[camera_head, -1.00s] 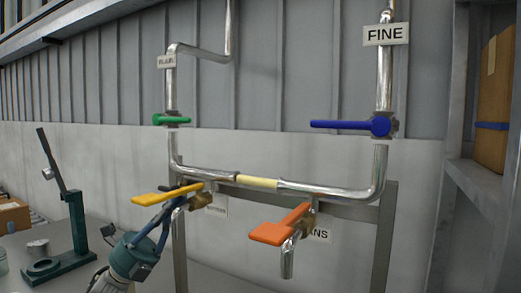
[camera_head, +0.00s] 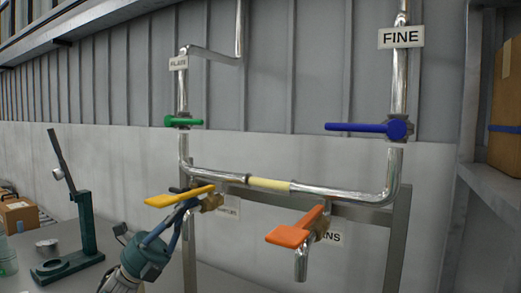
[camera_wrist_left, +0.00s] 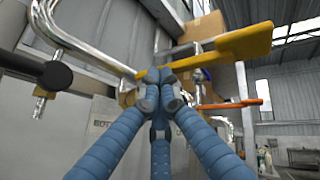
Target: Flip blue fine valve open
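The blue valve handle (camera_head: 368,128) sits on the right vertical pipe, under the FINE sign (camera_head: 401,38). The handle lies nearly level, pointing left, across the upright pipe. My left gripper (camera_head: 186,208) is low and left of it, well apart, with its fingers just beneath the yellow handle (camera_head: 180,196). In the left wrist view the blue fingers of my gripper (camera_wrist_left: 164,82) come together at the yellow handle (camera_wrist_left: 240,42). I cannot tell whether they touch it. The right gripper is not in view.
A green handle (camera_head: 184,121) sits on the left pipe and an orange handle (camera_head: 293,232) on the lower outlet. A yellow band (camera_head: 269,184) marks the cross pipe. A dark green stand (camera_head: 84,225) is at left, shelving (camera_head: 493,180) at right.

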